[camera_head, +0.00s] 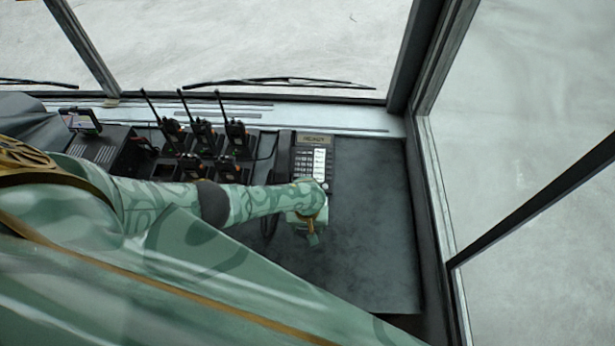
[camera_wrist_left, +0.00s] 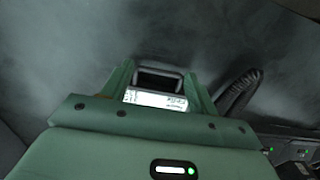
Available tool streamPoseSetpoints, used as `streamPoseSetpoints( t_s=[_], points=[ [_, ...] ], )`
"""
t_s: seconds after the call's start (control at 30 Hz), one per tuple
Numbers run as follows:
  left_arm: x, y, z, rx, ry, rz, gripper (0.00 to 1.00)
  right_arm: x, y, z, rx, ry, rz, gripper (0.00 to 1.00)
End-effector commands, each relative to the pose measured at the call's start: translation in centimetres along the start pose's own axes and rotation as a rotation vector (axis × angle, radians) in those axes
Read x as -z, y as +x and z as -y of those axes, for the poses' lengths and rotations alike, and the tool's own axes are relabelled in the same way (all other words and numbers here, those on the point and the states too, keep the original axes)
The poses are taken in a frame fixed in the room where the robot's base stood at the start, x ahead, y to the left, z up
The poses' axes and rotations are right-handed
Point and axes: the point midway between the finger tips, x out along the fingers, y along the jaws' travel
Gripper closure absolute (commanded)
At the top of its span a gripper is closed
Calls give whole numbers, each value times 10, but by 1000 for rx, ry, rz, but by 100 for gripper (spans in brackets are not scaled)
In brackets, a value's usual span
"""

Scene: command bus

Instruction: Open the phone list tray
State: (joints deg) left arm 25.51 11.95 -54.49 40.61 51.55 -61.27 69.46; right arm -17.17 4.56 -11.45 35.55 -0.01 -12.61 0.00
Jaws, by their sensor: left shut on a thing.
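The desk phone (camera_head: 318,162) stands on the dark desk in the head view, its display and white keys showing. My left arm reaches across from the left, and its hand covers the phone's near end. My left gripper (camera_head: 310,232) is at that near edge. In the left wrist view the two green fingers (camera_wrist_left: 160,78) stand on either side of the phone list tray, which shows a white printed card (camera_wrist_left: 155,99) and a grey loop-shaped pull. The gripper is shut on the tray. How far the tray is out, I cannot tell. My right gripper is not in view.
Several handheld radios (camera_head: 203,134) with upright antennas stand in chargers left of the phone. The dark desk top (camera_head: 372,220) is clear to the right, up to the window frame (camera_head: 437,190).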

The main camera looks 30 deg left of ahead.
Motion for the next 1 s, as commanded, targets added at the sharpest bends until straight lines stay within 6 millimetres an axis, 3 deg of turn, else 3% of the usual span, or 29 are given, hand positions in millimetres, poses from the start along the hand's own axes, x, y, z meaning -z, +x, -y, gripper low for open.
streamPoseSetpoints(
  t_s=[0.03,0.2,0.23,0.3,0.67,0.77,1.0],
  points=[
    [2,-3,-8,-16,3,-4,82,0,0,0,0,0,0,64],
    [1,-2,-8,-15,3,-4,82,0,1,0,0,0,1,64],
    [1,-2,-8,-15,3,-3,38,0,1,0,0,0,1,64],
    [1,-2,-7,-14,3,-3,26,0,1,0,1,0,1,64],
    [0,-6,-2,-5,1,0,26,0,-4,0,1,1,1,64],
    [0,-22,-2,-4,1,0,26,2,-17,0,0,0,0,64],
    [0,-89,-3,-6,2,-2,26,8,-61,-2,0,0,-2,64]
  ],
)
